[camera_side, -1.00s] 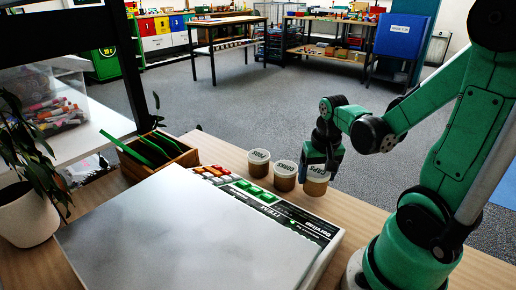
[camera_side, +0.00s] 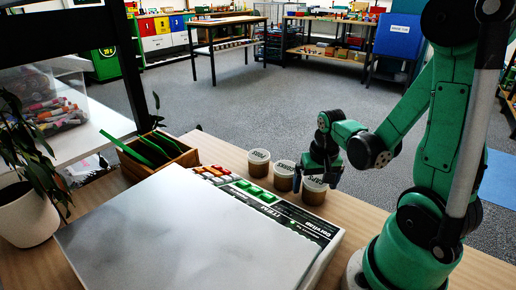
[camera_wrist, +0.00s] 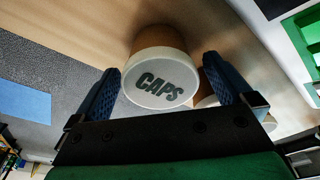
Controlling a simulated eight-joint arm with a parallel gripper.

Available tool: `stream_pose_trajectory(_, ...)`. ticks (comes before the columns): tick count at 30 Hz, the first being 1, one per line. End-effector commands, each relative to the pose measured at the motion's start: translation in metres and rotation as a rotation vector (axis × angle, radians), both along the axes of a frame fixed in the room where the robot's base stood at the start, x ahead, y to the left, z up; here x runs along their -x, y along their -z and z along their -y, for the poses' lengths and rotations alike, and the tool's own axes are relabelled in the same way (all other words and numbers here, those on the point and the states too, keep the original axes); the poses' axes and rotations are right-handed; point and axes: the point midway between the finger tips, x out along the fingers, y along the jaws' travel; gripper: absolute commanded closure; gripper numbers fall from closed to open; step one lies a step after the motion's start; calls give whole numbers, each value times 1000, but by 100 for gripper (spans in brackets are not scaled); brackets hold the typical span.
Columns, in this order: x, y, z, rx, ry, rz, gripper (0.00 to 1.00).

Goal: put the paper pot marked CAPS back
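The paper pot marked CAPS (camera_side: 313,195) is brown with a white lid and stands upright on the wooden table, at the near right end of a row of pots. Its lid, lettered CAPS, fills the middle of the wrist view (camera_wrist: 160,82). My gripper (camera_side: 316,180) is over this pot, and its two blue fingers (camera_wrist: 162,70) are spread either side of the lid. A narrow gap shows between the lid and each finger. Another pot (camera_wrist: 207,101) is partly hidden behind the right finger in the wrist view.
Two similar lidded pots, a middle one (camera_side: 284,177) and a far one (camera_side: 258,165), stand close by to the left. A large white-topped device (camera_side: 180,230) with coloured keys lies in front. A wooden box (camera_side: 155,155) and a plant (camera_side: 28,215) are at left.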

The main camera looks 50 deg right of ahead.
Motion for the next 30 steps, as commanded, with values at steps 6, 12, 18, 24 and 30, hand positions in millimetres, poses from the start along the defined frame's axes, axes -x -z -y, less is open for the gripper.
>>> stream_pose_trajectory(6, 0, -8, 0, 0, 0, 0, 0)
stream_pose_trajectory(12, 3, -27, -3, 0, 0, 0, 0)
stream_pose_trajectory(18, 5, -51, -5, 0, 0, 0, 0)
stream_pose_trajectory(24, 7, -77, -8, 0, -1, 0, 0)
stream_pose_trajectory(30, 10, -102, -11, 0, -1, 0, 0)
